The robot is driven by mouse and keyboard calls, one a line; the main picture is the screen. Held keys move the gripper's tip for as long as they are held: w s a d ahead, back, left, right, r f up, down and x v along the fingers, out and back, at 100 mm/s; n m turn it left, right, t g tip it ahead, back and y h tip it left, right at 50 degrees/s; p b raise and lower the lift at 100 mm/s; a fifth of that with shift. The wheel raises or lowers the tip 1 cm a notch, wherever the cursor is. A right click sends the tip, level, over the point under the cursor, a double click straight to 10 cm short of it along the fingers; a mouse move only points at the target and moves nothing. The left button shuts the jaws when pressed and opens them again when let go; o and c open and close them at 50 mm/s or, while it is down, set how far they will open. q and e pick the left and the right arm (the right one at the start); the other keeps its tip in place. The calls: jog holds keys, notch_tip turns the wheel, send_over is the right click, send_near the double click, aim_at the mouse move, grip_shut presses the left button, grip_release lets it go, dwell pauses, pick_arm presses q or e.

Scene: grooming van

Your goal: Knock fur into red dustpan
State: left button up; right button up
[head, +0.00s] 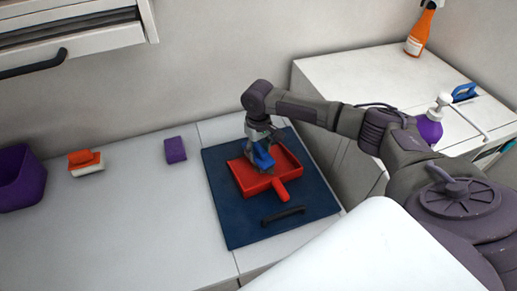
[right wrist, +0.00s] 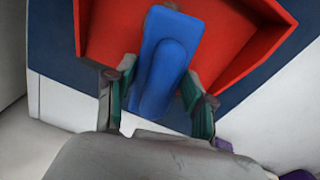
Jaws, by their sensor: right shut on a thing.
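A red dustpan (head: 287,164) lies on a dark blue mat (head: 229,218), its handle toward the lower right. My right gripper (head: 260,146) is over the dustpan and shut on a blue brush-like tool (head: 263,160). In the right wrist view, the blue tool (right wrist: 166,58) sits between the two fingers of the gripper (right wrist: 157,86), with the red dustpan (right wrist: 108,28) behind it. I cannot tell whether the tool touches the pan. No fur can be made out; the tool's underside is hidden. My left gripper is not in view.
A dark curved handle (head: 283,214) is on the mat's near part. A purple block (head: 175,149), an orange-and-white brush (head: 85,162) and a purple bin (head: 20,180) stand left. A purple pump bottle (head: 430,124), blue-handled item (head: 464,92) and orange spray bottle (head: 420,32) stand right.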

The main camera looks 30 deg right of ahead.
jog(key=shift+r+p, duration=1.6)
jog(key=shift+p, duration=0.1)
jog(key=shift+r+p, duration=0.9)
jog(key=shift+r, duration=0.5)
